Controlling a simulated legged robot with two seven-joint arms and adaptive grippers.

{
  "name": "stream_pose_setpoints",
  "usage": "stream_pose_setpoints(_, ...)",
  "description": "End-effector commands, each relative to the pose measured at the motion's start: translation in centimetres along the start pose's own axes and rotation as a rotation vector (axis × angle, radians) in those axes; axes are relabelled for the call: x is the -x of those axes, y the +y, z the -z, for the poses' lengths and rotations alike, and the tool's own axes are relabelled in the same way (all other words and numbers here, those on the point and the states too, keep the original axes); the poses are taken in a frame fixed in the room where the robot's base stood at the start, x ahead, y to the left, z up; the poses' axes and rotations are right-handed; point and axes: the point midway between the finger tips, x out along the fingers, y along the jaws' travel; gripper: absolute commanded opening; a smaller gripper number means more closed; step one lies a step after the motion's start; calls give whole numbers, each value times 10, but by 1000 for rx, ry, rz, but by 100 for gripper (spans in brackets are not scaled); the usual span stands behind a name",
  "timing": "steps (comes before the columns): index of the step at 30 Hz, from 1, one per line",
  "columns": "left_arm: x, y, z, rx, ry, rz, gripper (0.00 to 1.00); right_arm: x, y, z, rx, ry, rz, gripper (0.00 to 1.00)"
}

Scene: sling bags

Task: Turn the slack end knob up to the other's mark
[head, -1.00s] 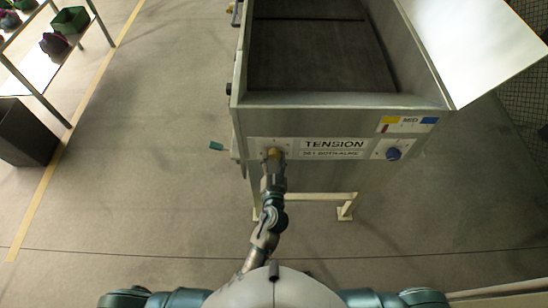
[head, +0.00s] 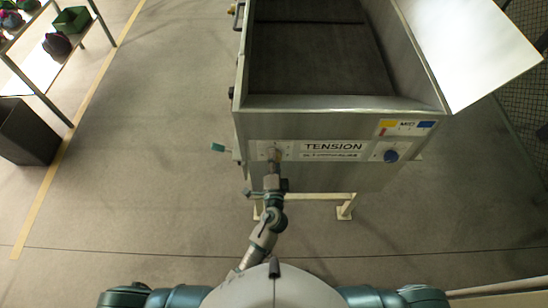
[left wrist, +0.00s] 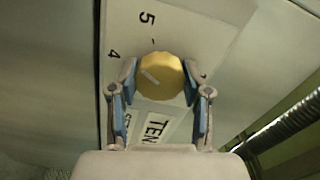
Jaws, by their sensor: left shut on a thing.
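The yellow knob (left wrist: 160,76) sits on the front panel, with a short pale pointer line on its face. Black digits, a 5 and a 4 among them, stand around it on a white plate (left wrist: 190,25). My left gripper (left wrist: 160,82) has its blue pads on both sides of the knob, shut on it. In the head view my left gripper (head: 273,164) is at the panel's left part and mostly hides this knob. My right gripper is out of view.
The TENSION label (head: 333,147) lies between the knobs. The steel machine (head: 340,102) has an open trough above the panel and pale legs below. A shelf and dark bin (head: 28,132) stand far left; floor between is clear.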

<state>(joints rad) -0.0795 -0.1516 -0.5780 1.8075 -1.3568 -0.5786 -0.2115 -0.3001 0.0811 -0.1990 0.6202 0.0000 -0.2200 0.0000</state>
Motion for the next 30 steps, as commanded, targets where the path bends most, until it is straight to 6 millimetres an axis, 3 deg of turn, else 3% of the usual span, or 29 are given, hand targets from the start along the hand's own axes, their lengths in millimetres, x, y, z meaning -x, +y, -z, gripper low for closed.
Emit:
stream_pose_setpoints(15,1,0,2,-404,6,-2,13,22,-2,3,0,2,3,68)
stream_pose_setpoints(30,1,4,1,-527,6,-6,13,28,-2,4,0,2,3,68)
